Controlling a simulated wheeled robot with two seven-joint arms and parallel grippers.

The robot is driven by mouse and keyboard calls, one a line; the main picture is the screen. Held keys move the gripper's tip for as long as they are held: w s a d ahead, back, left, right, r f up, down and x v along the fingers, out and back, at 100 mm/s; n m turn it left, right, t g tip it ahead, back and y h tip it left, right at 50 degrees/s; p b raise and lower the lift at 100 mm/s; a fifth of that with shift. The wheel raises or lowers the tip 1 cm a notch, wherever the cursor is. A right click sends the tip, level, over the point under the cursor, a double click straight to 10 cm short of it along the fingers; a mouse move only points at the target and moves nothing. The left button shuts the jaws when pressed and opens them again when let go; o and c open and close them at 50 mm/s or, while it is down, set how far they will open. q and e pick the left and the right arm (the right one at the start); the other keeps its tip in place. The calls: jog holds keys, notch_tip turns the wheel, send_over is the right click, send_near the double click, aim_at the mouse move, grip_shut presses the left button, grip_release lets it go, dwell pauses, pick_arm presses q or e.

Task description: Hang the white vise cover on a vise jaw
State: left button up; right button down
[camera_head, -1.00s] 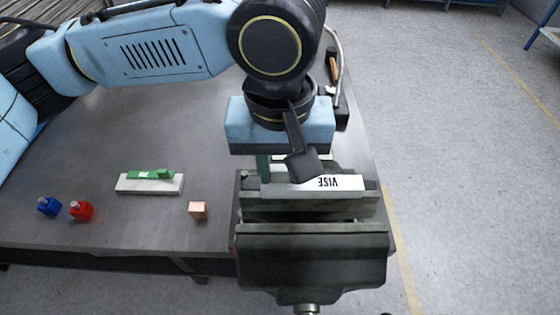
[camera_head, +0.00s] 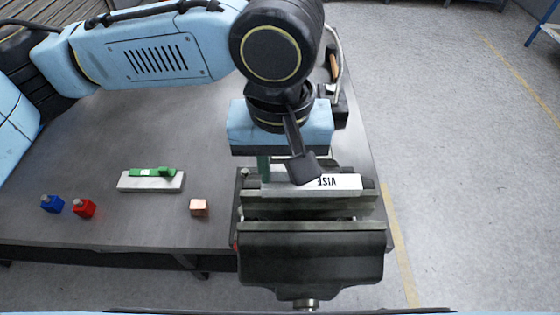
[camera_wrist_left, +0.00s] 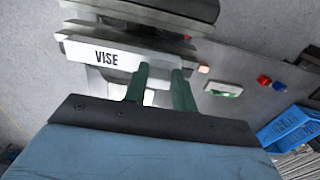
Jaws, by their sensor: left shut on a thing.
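In the head view a black wrist part hides some of the cover and fingers. My right gripper is out of view.
A copper block (camera_head: 199,207) sits left of the vise. A white slab (camera_head: 135,183) with a green piece (camera_head: 152,172) and small red (camera_head: 84,207) and blue (camera_head: 52,204) items lie farther left. A hammer (camera_head: 333,67) lies behind my arm. The middle of the table is clear.

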pick_arm(q)
jog(key=shift+f, duration=0.7)
dwell(0.4)
jog(key=shift+f+p, duration=0.35)
jog(key=shift+p, duration=0.05)
dwell(0.4)
jog(key=shift+f+p, duration=0.3)
jog(key=shift+p, duration=0.7)
dwell(0.7)
jog(key=o, duration=1.1)
jog(key=shift+c, duration=0.2)
jog(key=shift+r, duration=0.1)
